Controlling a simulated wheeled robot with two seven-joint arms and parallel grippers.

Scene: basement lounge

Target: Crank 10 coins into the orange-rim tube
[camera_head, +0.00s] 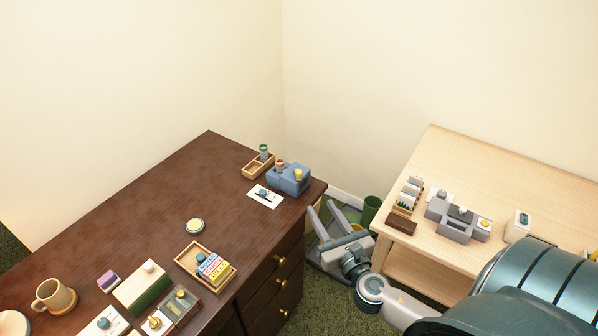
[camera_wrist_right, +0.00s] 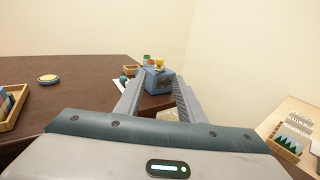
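A blue box-shaped machine (camera_head: 290,180) stands at the right back corner of the dark desk, with a yellow knob or coin (camera_head: 298,174) on top. A tube with an orange rim (camera_head: 280,166) stands at its back left. A tube with a green rim (camera_head: 264,153) stands by a small wooden tray (camera_head: 257,166). My right gripper (camera_head: 323,208) is open and empty, off the desk's right edge, apart from the machine. In the right wrist view the machine (camera_wrist_right: 159,80) shows beyond and between the open fingers. No crank handle or loose coins can be made out. My left gripper is out of view.
A white card with a dark item (camera_head: 265,195) lies before the machine. A round tin (camera_head: 195,225), a wooden tray (camera_head: 192,255) of coloured blocks and a mug (camera_head: 54,296) are on the dark desk (camera_head: 150,200). A pale table (camera_head: 480,160) with grey blocks stands right. A green bin (camera_head: 371,208) stands between.

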